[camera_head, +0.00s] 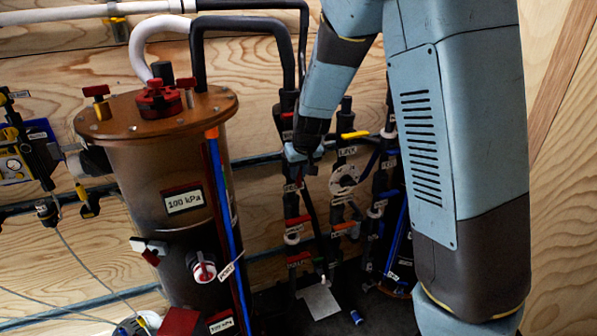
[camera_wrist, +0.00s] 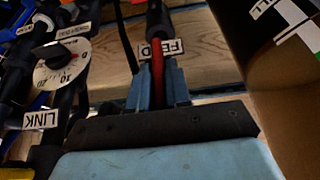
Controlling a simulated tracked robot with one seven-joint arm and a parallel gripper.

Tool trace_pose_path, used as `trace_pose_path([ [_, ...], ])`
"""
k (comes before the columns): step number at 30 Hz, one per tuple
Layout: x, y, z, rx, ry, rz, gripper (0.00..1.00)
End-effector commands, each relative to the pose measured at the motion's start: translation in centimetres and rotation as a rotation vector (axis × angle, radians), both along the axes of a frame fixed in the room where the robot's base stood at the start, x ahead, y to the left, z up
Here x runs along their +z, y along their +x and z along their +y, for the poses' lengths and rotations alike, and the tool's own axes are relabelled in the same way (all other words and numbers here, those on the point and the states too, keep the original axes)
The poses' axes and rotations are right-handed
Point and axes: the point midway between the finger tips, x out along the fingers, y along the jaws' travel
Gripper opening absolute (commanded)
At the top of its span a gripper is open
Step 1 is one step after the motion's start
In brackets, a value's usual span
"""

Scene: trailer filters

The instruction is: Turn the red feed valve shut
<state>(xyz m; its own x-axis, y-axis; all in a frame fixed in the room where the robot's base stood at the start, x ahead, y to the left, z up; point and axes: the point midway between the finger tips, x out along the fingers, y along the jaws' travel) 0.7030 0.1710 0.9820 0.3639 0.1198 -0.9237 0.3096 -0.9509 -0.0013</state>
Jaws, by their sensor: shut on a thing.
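The red feed valve handle (camera_wrist: 157,72) shows in the wrist view as a narrow red lever, seen nearly along its length. A white FEED label (camera_wrist: 162,48), upside down in this view, sits beside it on a dark pipe. My gripper (camera_wrist: 158,88) has its two blue-grey fingers on either side of the lever and is shut on it. In the head view my gripper (camera_head: 299,165) is at the left upright pipe of the manifold. There the wrist and fingers hide most of the feed handle.
A brown tank (camera_head: 150,165) with 100 kPa labels stands left of my gripper. A yellow handle (camera_head: 355,134) and a round dial (camera_head: 345,180) are close on the right; the dial also shows in the wrist view (camera_wrist: 62,66). A red handle (camera_head: 298,220) is below. Black hoses run above.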

Motion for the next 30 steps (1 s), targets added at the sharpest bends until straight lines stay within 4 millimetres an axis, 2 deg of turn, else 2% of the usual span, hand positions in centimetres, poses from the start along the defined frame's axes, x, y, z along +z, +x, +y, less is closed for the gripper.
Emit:
trace_pose_path([
  [11, 0.02, 0.07, -0.23, -0.003, 0.052, 0.017, 0.0],
  [30, -0.11, 0.15, -0.6, -0.005, 0.254, 0.084, 0.0],
])
